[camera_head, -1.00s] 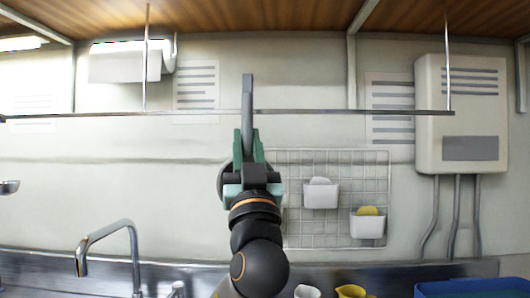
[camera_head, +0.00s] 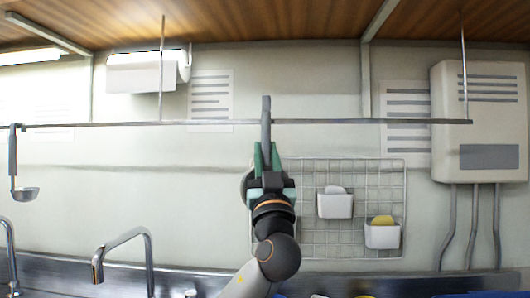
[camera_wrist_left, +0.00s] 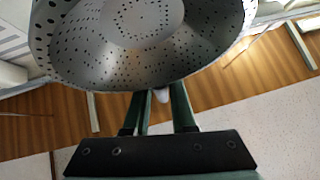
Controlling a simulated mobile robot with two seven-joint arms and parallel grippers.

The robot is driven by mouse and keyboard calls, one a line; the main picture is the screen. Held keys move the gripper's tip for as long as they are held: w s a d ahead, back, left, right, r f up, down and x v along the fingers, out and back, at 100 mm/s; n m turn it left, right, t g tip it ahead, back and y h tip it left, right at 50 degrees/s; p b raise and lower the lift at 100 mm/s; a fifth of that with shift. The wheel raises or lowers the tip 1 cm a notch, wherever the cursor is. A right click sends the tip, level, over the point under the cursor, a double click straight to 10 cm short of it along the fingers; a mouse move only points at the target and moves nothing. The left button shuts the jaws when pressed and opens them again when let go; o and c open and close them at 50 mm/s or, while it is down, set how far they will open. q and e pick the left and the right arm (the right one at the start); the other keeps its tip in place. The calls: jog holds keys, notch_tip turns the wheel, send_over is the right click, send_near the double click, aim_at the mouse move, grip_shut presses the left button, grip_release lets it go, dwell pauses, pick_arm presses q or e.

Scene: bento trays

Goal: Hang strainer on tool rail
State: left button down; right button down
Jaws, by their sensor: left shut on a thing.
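The tool rail (camera_head: 350,122) is a thin metal bar hanging on rods across the view. My left gripper (camera_head: 266,158) is shut on the strainer's dark upright handle (camera_head: 266,110). In the head view the handle's top stands a little above the rail and overlaps it; I cannot tell whether they touch. The strainer's round bowl is mostly hidden behind the gripper there. In the left wrist view the perforated metal bowl (camera_wrist_left: 140,45) fills the top, above the green fingers of the left gripper (camera_wrist_left: 158,100). My right gripper is not in view.
A ladle (camera_head: 25,193) hangs at the rail's left end. A wire grid (camera_head: 320,240) with two white cups is on the wall behind. A grey wall box (camera_head: 480,110) stands near the rail's right end. A faucet (camera_head: 125,240) rises at lower left.

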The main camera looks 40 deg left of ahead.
pick_arm(q)
jog(key=shift+w+a+p, duration=0.3)
jog(key=shift+w+a, duration=0.65)
jog(key=shift+w, duration=0.15)
jog(key=w+a+f, duration=0.1)
jog(key=w+a+f+b, duration=0.1)
jog(key=w, duration=0.1)
jog(key=shift+w+a+f, duration=0.2)
jog(key=shift+a+f, duration=0.15)
jog(key=shift+a, duration=0.05)
jog(key=c, duration=1)
grip_release()
jog(key=o, duration=0.3)
jog(key=shift+o, duration=0.2)
